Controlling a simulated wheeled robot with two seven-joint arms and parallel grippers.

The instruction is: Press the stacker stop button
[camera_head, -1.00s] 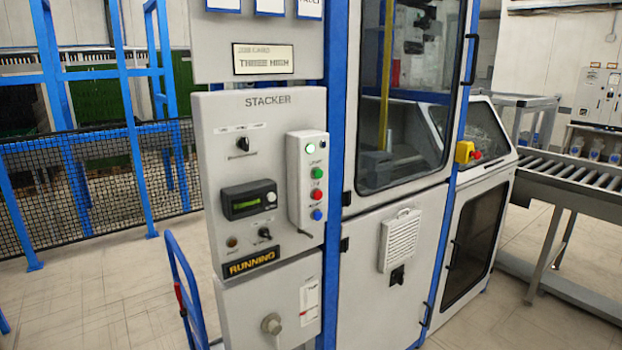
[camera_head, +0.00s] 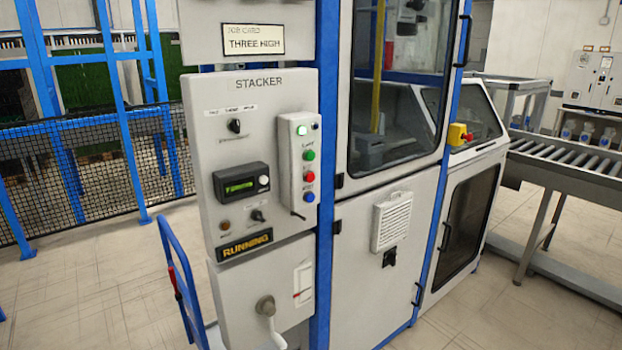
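The grey stacker control panel (camera_head: 205,115) stands left of centre, labelled STACKER. On its right side a pale push-button box (camera_head: 287,150) carries a lit green-white lamp (camera_head: 302,130), a green button (camera_head: 309,155), a red button (camera_head: 309,177) and a blue button (camera_head: 309,197). The small labels beside the buttons are too blurred to read for certain. A RUNNING sign (camera_head: 244,245) is at the panel's lower edge, and a small green-lit display (camera_head: 240,184) sits above it. Neither of my grippers shows in the view.
A yellow box with a red knob (camera_head: 459,135) is on the machine's right post. A roller conveyor (camera_head: 570,165) runs at the right. A blue hand-truck frame (camera_head: 180,275) stands on the floor left of the cabinet.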

